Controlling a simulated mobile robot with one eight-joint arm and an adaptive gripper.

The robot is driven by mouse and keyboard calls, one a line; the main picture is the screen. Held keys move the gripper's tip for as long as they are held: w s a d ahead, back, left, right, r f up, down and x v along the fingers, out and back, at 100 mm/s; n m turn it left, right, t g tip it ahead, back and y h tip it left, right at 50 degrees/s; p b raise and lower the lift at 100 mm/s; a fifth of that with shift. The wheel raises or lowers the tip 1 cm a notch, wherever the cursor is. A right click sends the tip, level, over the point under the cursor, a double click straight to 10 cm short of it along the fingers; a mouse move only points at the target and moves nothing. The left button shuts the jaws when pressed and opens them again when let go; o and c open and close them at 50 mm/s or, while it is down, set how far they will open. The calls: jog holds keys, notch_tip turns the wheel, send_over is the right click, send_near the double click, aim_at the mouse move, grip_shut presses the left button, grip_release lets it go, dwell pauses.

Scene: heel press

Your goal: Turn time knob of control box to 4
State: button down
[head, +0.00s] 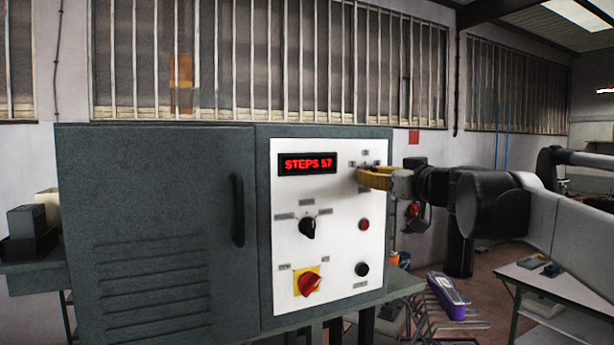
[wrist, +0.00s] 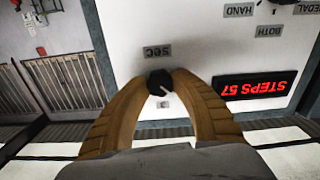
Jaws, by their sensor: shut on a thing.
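The control box (head: 155,240) is a dark grey cabinet with a white front panel (head: 340,245). My gripper (head: 361,177), with yellow-brown fingers, reaches in from the right to the panel's upper right and mostly hides the time knob there. In the wrist view, which shows the panel upside down, my gripper (wrist: 160,88) is shut on the small black time knob (wrist: 158,80). A light pointer mark shows on the knob's face. A label reading SEC (wrist: 157,51) sits beside it.
A red display (head: 307,163) reads STEPS 57. Below it are a black selector (head: 308,228) and a red switch on yellow (head: 308,284). A red button (head: 364,225) and black button (head: 362,269) lie below my gripper. A white table (head: 555,290) stands at right.

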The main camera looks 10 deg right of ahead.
jog(key=shift+m+b, duration=0.95)
jog(key=shift+m, duration=8.45)
jog(key=c, duration=1)
grip_release()
jog(key=shift+c, duration=0.2)
jog(key=s+d, duration=0.2)
jog(key=s, duration=0.9)
jog(key=shift+s, duration=0.4)
